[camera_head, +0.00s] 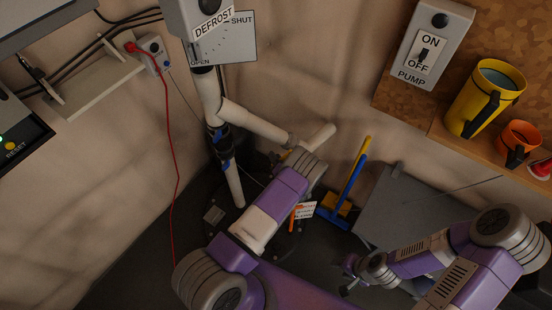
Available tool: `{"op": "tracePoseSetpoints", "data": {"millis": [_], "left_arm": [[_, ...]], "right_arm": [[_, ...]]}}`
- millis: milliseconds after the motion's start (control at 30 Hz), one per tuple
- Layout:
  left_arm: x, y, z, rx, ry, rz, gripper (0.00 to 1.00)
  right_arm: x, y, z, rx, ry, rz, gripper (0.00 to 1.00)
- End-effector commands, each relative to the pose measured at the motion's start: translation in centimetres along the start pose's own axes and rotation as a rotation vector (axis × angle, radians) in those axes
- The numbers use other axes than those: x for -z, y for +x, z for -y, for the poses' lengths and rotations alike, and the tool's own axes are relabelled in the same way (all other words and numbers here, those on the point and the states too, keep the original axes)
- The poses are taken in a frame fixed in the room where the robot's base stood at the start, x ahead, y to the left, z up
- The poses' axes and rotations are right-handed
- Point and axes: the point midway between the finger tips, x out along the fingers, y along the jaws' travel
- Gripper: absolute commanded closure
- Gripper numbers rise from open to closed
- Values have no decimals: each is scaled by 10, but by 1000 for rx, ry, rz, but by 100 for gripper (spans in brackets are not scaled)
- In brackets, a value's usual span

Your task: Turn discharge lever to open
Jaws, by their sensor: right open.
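A white pipe assembly (207,95) rises in the middle, with blue fittings (223,148) on it and a side branch (255,122) running down to the right. A plate marked SHUT and OPEN (232,45) is behind the upper pipe. A small orange piece (292,219) beside a white printed tag (305,210) shows just right of my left forearm; I cannot tell which part is the discharge lever. My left gripper (288,154) is at the branch's lower end, its fingers mostly hidden by the wrist. My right gripper (347,277) is open and empty, low and right of centre.
A DEFROST box (205,15) hangs above the pipe. A pump switch box (433,45) is at upper right, near a yellow jug (485,98) and orange cup (517,144) on a shelf. A red cable (172,130) hangs at left. A blue-and-yellow brush (348,187) and grey panel (412,208) stand at right.

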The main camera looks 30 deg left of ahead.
Motion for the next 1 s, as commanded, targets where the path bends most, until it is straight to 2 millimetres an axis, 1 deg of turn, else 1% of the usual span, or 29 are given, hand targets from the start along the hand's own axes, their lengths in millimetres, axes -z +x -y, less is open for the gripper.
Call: {"op": "tracePoseSetpoints", "data": {"millis": [33, 67, 100, 400, 567, 767, 1000], "left_arm": [[0, 0, 0, 0, 0, 0, 95], [0, 0, 0, 0, 0, 0, 99], [0, 0, 0, 0, 0, 0, 100], [0, 0, 0, -2, 5, 0, 100], [0, 0, -3, -18, 44, 1, 100], [-1, -1, -12, -63, 151, 3, 100], [-4, -2, -26, -133, 320, 3, 100]], "right_arm": [[0, 0, 0, 0, 0, 0, 53], [0, 0, 0, 0, 0, 0, 53], [0, 0, 0, 0, 0, 0, 53], [0, 0, 0, 0, 0, 0, 53], [0, 2, -1, 0, 0, 0, 53], [0, 7, -3, 0, 0, 0, 53], [1, 12, -4, 0, 0, 0, 53]]}}
